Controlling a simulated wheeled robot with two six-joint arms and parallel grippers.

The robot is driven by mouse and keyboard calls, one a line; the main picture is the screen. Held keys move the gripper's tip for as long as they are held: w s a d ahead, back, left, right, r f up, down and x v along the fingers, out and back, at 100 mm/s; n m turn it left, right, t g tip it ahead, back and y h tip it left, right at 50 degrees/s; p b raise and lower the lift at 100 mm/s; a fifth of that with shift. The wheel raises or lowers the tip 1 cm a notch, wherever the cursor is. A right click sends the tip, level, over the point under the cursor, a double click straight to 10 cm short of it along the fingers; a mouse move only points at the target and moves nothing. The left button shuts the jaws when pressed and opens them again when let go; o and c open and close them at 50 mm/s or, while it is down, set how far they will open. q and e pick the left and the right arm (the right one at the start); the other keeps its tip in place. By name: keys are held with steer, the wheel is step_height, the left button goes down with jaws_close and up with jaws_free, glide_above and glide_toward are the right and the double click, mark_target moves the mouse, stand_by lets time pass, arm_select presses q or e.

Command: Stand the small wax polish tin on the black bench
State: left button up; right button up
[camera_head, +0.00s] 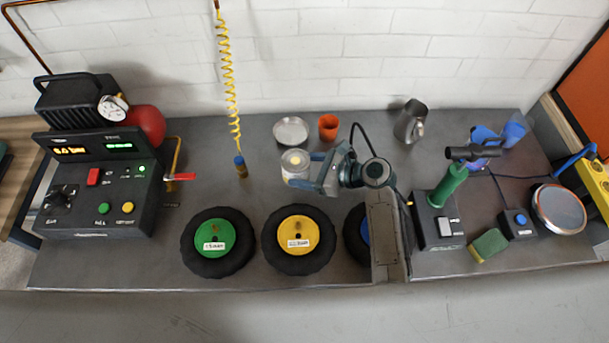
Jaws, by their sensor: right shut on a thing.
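A small round tin with a pale top and a yellowish centre (295,162), seemingly the wax polish tin, is between the fingers of my right gripper (304,169). The gripper comes in from the right and is shut on it. The tin looks upright. I cannot tell whether its base touches the black bench (180,265) or is a little above it. My left gripper is out of view.
A silver dish (291,131) and an orange cup (328,127) stand behind the tin. Green (214,246) and yellow (299,235) wheels lie in front. A yellow coiled hose (229,90) hangs to the left. A metal jug (410,122) stands right.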

mark_target(305, 178)
step_height(305, 178, down, 4)
steer(key=shift+f, duration=0.1)
steer(key=o, duration=1.2)
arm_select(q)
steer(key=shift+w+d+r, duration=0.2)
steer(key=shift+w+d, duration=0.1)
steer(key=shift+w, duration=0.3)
arm_select(e)
steer(key=b+v, duration=0.1)
steer(key=v, duration=1)
steer(key=shift+d+b, duration=0.15)
steer(key=shift+b, duration=0.2)
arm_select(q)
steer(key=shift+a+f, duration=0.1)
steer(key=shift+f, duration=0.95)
arm_select(e)
steer(key=shift+s+d+r, duration=0.15)
steer(key=shift+d+r, duration=0.1)
steer(key=shift+d, duration=0.1)
steer(key=shift+f, duration=0.1)
